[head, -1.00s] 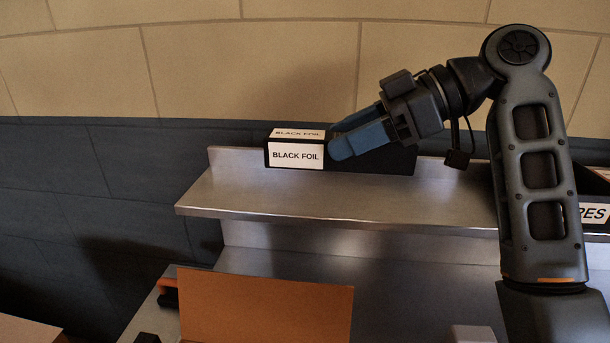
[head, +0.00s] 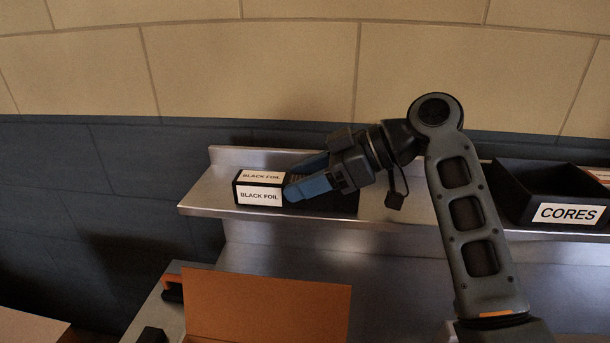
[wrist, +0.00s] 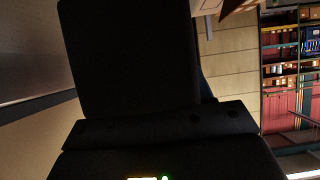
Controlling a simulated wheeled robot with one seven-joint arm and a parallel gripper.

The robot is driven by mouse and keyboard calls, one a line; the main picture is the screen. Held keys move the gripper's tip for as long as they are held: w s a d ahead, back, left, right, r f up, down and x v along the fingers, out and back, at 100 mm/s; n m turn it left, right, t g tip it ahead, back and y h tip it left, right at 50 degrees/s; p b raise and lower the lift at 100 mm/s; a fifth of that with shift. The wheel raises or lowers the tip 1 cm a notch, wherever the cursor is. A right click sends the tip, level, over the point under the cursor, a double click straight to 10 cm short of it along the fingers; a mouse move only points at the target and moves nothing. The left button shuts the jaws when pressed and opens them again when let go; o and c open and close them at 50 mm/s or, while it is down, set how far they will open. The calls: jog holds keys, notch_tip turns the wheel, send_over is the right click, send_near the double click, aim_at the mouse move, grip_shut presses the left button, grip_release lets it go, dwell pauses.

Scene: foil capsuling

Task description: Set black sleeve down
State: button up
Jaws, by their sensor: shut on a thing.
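The black sleeve is a long dark box labelled BLACK FOIL on white labels (head: 259,195). It lies level at the left part of the metal shelf (head: 205,198), close over the front edge. I cannot tell whether its underside touches the shelf. My gripper (head: 300,178) comes from the right with its blue fingers across the sleeve, one on the near side and one on the far side, shut on it. The sleeve's right part is partly hidden by the gripper. In the wrist view a large dark shape, apparently the sleeve (wrist: 130,60), fills the middle.
A black bin labelled CORES (head: 520,190) stands on the shelf to the right. An orange-brown panel (head: 265,305) stands in front below. The shelf is bare between the sleeve and the bin, apart from my arm in front. A tiled wall (head: 250,70) is behind.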

jog(key=shift+f, duration=0.15)
jog(key=o, duration=1.1)
jog(key=shift+c, duration=0.2)
jog(key=shift+d+r, duration=0.15)
jog(key=shift+r, duration=0.2)
jog(key=p+v, duration=0.3)
jog(key=v, duration=0.8)
jog(key=shift+d+p, duration=0.3)
jog(key=shift+d, duration=0.05)
